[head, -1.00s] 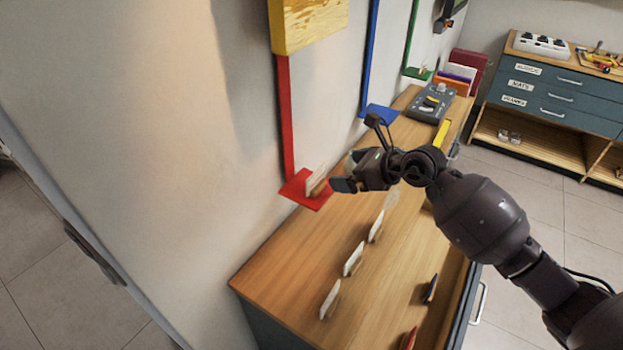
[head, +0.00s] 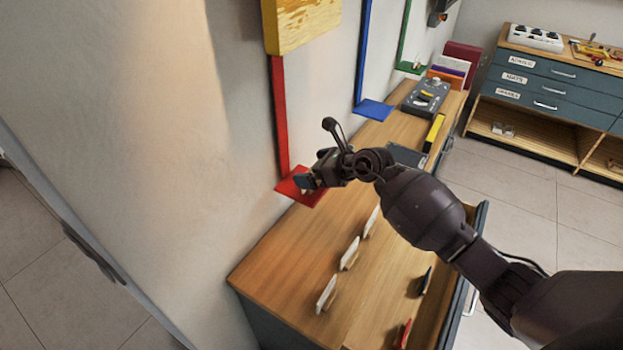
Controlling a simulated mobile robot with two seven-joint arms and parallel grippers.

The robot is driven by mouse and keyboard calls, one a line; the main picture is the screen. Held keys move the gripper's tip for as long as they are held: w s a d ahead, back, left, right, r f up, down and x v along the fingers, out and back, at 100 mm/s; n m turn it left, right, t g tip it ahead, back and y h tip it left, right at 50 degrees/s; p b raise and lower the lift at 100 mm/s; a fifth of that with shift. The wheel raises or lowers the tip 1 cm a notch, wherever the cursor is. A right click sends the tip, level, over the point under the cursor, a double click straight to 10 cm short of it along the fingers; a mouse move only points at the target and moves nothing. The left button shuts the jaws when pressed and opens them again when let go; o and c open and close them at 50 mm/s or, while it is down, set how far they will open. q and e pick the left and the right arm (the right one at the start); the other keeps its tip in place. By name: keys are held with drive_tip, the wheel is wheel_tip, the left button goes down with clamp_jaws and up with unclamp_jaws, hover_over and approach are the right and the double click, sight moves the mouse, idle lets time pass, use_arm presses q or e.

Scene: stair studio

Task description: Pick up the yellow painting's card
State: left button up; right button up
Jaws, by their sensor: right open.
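The yellow painting (head: 300,24) hangs on the wall at the top. A red strip (head: 280,115) runs down from it to a red pad (head: 310,198) at the counter's wall edge. My right gripper (head: 309,181) is over this pad, open, with its fingertips where the small pale card stood earlier. The gripper hides the card now, so I cannot tell whether it is between the fingers. My left gripper is not in view.
Three white cards in holders (head: 350,254) stand on the wooden counter (head: 275,262). A blue pad (head: 373,109) and a grey device (head: 426,97) lie farther back.

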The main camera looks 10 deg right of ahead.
drive_tip(key=c, duration=0.6)
drive_tip(key=shift+o, duration=0.2)
